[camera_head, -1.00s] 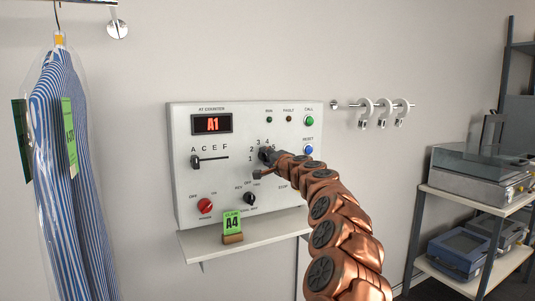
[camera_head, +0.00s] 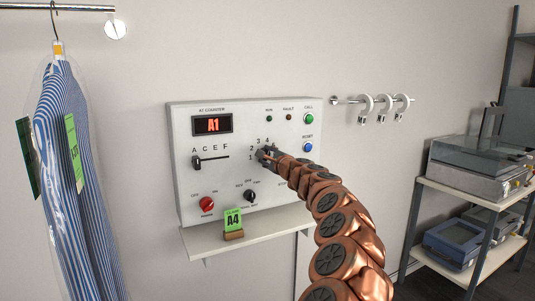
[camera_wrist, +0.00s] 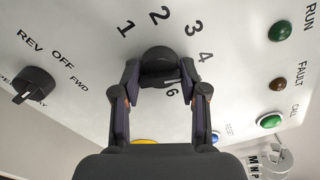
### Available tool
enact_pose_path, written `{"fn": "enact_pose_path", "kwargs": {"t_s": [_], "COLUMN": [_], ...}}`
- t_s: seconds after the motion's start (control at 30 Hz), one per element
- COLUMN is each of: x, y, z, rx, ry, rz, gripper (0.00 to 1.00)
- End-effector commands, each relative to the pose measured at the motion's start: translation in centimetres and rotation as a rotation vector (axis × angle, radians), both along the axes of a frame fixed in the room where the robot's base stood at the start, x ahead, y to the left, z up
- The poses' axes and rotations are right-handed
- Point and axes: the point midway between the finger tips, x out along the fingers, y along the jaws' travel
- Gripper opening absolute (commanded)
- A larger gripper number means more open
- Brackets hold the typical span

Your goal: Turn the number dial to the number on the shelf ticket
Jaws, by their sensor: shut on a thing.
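The number dial (camera_wrist: 158,58) is a dark round knob on the white control panel (camera_head: 185,125), ringed by printed numbers. My gripper (camera_wrist: 158,78) is shut on it, one finger on each side. In the head view my gripper (camera_head: 267,155) covers most of the dial, and which number it points to cannot be told. The red display (camera_head: 212,124) reads A1. The green shelf ticket (camera_head: 233,220) reads A4 and stands upright in a small wooden holder on the shelf (camera_head: 265,230) below the panel.
A red knob (camera_head: 207,204) and a black REV/OFF/FWD knob (camera_head: 250,196) sit below. Green (camera_head: 309,118) and blue (camera_head: 308,147) buttons are at the right. A bagged striped shirt (camera_head: 70,170) hangs at left.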

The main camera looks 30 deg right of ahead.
Motion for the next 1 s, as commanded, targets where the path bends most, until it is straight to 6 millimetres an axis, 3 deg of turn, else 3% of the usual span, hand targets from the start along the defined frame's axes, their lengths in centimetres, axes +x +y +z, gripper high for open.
{"fn": "enact_pose_path", "kwargs": {"t_s": [0.63,0.67,0.87,1.0], "x": [-0.02,-0.02,-0.01,0.00], "y": [-0.10,-0.10,-0.06,-0.03], "z": [-0.12,-0.12,-0.08,-0.05], "rx": [0.049,0.049,0.048,0.048], "ry": [-0.003,-0.003,-0.004,-0.004], "rz": [-0.002,-0.002,-0.001,-0.001], "gripper": [0.08,0.46,0.67,0.67]}}
